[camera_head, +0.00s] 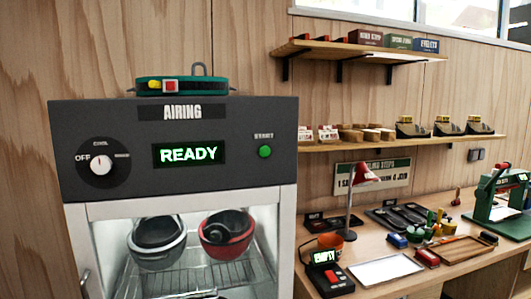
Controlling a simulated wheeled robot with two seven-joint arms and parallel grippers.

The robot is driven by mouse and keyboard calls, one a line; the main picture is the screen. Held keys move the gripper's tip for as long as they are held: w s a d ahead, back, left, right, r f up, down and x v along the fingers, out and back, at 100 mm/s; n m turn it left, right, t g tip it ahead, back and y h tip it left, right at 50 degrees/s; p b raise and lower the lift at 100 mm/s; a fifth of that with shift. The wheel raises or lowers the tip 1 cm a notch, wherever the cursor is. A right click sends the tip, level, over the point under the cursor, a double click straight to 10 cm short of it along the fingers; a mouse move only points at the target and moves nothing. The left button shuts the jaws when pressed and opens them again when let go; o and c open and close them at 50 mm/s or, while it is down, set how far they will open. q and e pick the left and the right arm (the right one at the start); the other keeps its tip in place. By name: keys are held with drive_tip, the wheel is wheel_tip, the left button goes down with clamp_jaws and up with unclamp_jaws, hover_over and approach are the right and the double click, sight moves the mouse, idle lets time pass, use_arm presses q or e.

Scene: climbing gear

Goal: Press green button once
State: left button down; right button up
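A round green button (265,152) sits on the dark front panel (240,180) of the airing cabinet, right of a lit display (189,155) that reads READY. A small label, too small to read surely, is above the button. A white dial (101,165) at the panel's left has OFF beside it. Behind the cabinet's window, helmets (157,243) rest on a wire rack. Neither of my grippers is in view, and nothing covers the button.
A green object with a buckle (185,86) lies on top of the cabinet. To the right, a wooden workbench (385,285) holds a red lamp (366,175), a small device reading EMPTY (328,275) and tools. Two wall shelves (350,147) hold boxes and other gear. The space before the panel looks clear.

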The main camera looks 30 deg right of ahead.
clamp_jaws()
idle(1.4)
